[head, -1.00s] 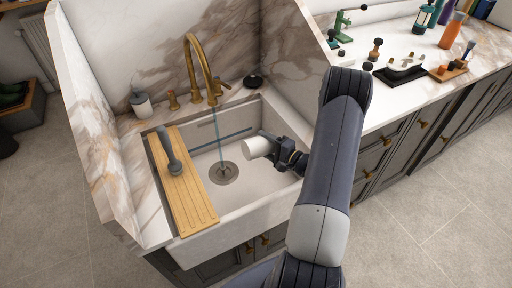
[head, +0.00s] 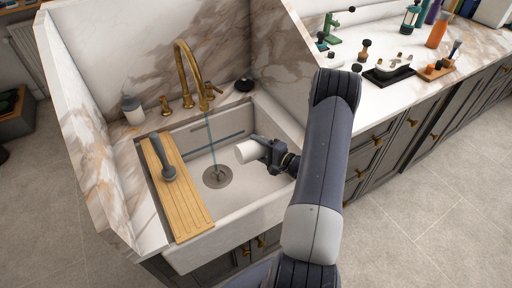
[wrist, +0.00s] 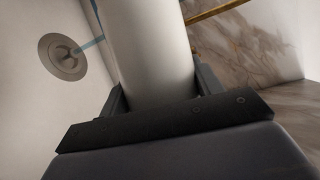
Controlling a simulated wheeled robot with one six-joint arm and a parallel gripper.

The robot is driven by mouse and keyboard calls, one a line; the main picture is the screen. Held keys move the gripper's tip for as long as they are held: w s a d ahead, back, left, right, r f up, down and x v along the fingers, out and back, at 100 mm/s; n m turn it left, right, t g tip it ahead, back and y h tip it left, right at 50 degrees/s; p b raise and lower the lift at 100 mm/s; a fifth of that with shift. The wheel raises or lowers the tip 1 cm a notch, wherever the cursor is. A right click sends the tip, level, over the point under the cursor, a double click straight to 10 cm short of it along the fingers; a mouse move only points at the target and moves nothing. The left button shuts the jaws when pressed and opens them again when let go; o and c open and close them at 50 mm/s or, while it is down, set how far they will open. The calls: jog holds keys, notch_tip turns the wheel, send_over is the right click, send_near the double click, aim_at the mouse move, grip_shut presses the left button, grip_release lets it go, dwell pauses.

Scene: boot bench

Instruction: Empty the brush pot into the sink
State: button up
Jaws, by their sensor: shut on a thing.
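A white cylindrical pot (head: 250,151) lies tipped on its side in my gripper (head: 268,152), inside the white sink (head: 238,207) and to the right of the drain (head: 217,176). My gripper is shut on the pot; in the wrist view the pale pot (wrist: 148,45) stands between the two dark jaws (wrist: 160,95). The pot's mouth and inside are hidden, so I cannot tell what it holds. A thin blue stream of water runs from the brass tap (head: 184,72) down to the drain.
A wooden board (head: 178,195) lies across the sink's left side with a dark grey brush-like tool (head: 164,160) on it. A soap bottle (head: 133,110) and a black round item (head: 244,84) stand on the back ledge. The right counter holds bottles, a black tray (head: 388,75) and small tools.

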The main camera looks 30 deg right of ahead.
aim_at(256, 144)
jog(key=n, duration=0.1)
jog(key=a+n+g+h, duration=0.1)
jog(key=n, duration=0.1)
jog(key=shift+a+r, duration=0.1)
jog(key=shift+r, duration=0.05)
jog(key=n+h, duration=0.1)
jog(key=n+b, duration=0.1)
jog(key=n+h+b, duration=0.1)
jog(key=shift+a+r+n+g+h, duration=0.3)
jog(key=shift+n+g, duration=0.1)
jog(key=n+h+b, duration=0.1)
jog(key=b, duration=0.1)
jog(key=n+h+b, duration=0.1)
jog(key=n+b, duration=0.1)
jog(key=shift+r+b, duration=0.3)
jog(key=b, duration=0.1)
jog(key=n+h+b, duration=0.1)
jog(key=b, duration=0.1)
jog(key=n+h+b, duration=0.1)
jog(key=shift+d+r+b, duration=0.25)
jog(key=shift+r+b, duration=0.1)
jog(key=shift+b, duration=0.05)
jog(key=shift+d+r+n+h+b, duration=0.15)
jog(key=shift+r+n+h+b, duration=0.25)
jog(key=shift+n+b, duration=0.45)
